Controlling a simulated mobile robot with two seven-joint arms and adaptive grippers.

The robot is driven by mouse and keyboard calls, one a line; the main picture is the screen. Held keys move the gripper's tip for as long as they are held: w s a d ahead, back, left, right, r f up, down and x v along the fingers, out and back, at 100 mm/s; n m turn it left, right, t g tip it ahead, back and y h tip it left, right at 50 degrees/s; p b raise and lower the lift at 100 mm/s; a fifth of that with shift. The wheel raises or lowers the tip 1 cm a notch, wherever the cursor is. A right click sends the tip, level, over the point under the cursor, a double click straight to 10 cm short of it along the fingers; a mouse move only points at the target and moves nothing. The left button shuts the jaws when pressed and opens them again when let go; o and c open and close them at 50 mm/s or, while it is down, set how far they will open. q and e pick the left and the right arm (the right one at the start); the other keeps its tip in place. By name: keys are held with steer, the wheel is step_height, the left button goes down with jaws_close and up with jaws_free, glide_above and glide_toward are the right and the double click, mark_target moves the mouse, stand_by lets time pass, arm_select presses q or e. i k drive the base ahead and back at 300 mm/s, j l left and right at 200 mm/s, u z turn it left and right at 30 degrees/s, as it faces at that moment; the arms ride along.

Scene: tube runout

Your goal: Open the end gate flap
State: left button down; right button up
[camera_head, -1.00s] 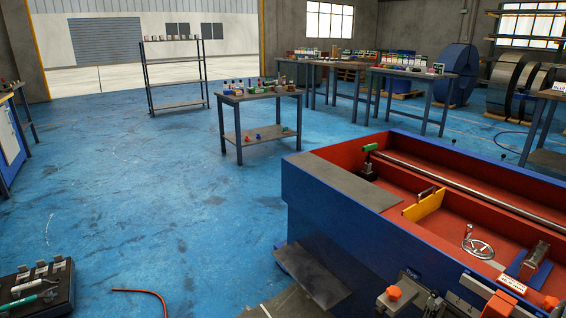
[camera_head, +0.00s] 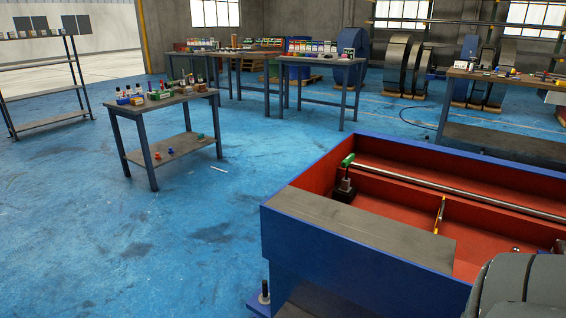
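A blue machine bed (camera_head: 365,268) with a red inside stands at the lower right. A thin yellow plate (camera_head: 439,215) stands upright in its red trough, seen nearly edge-on; it may be the end gate flap, but I cannot tell for sure. A steel rod (camera_head: 455,190) runs along the trough, with a green piece (camera_head: 348,160) at its left end. A dark grey rounded part, likely my arm, covers the lower right corner and hides part of the trough. Neither of my grippers is in view.
A grey plate (camera_head: 360,222) covers the machine's near left end. A small workbench (camera_head: 165,103) with bottles and boxes stands left of it. Longer benches (camera_head: 310,62) and large coils (camera_head: 395,65) stand behind.

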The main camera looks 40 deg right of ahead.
mark_target(440, 215)
steer(key=i+z, duration=0.15)
steer(key=z, duration=0.25)
steer(key=i+z, duration=0.1)
steer(key=z, duration=0.25)
steer(key=i+j+z, duration=0.1)
steer(key=z, duration=0.3)
steer(key=i+j+z, duration=0.15)
steer(key=z, duration=0.2)
